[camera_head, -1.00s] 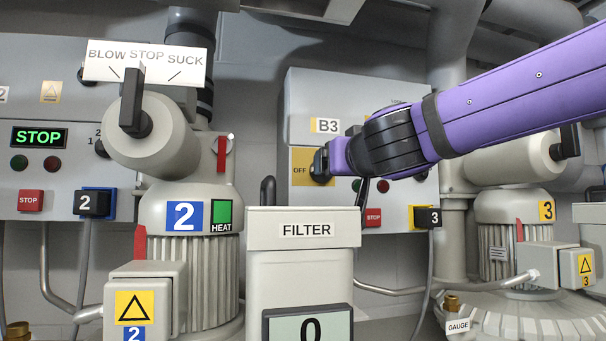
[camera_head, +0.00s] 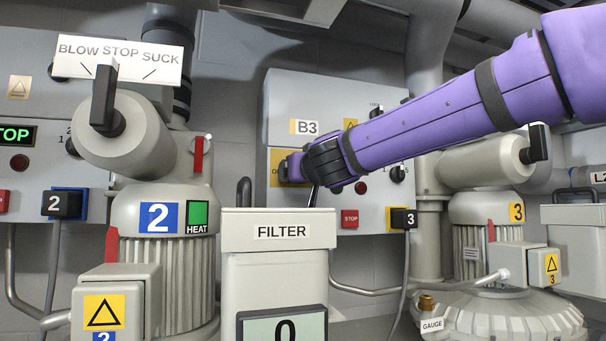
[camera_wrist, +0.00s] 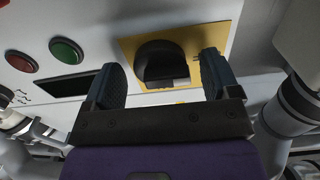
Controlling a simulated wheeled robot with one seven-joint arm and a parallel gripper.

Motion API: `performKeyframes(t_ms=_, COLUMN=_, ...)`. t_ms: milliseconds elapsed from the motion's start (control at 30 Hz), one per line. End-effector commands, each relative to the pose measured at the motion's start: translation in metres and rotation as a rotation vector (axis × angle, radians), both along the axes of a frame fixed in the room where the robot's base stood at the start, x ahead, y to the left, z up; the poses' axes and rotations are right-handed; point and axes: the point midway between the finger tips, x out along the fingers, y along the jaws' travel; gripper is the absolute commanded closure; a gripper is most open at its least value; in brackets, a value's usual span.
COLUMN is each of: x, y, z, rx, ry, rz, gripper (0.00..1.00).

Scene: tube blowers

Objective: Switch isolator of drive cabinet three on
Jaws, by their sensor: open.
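Drive cabinet three, labelled B3 (camera_head: 305,127), is a grey box on the back wall in the head view. Its isolator has a yellow plate (camera_head: 276,160) with part of the word OFF showing beside my gripper. In the wrist view the isolator's black rotary knob (camera_wrist: 160,62) sits on the yellow plate (camera_wrist: 205,38). My gripper (camera_wrist: 160,82) is open, with one finger on each side of the knob and a visible space between each finger and it. In the head view my gripper (camera_head: 291,168) covers the knob.
A filter box (camera_head: 281,232) stands below and in front of the cabinet. Blower 2 (camera_head: 158,217) is at the left and blower 3 (camera_head: 490,207) at the right. A red STOP button (camera_head: 350,218) and a black plug (camera_head: 403,218) are on the cabinet's lower part.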

Motion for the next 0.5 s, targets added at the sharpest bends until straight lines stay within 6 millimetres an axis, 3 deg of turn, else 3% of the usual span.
performKeyframes(t_ms=167, x=-0.0001, y=-0.0001, z=-0.0001, rx=0.0, ry=0.0, rz=0.0, gripper=0.18)
performKeyframes(t_ms=367, x=-0.0002, y=-0.0001, z=-0.0002, rx=0.0, ry=0.0, rz=0.0, gripper=0.64)
performKeyframes(t_ms=500, x=-0.0002, y=0.0, z=-0.0002, rx=0.001, ry=0.001, rz=0.001, gripper=0.66)
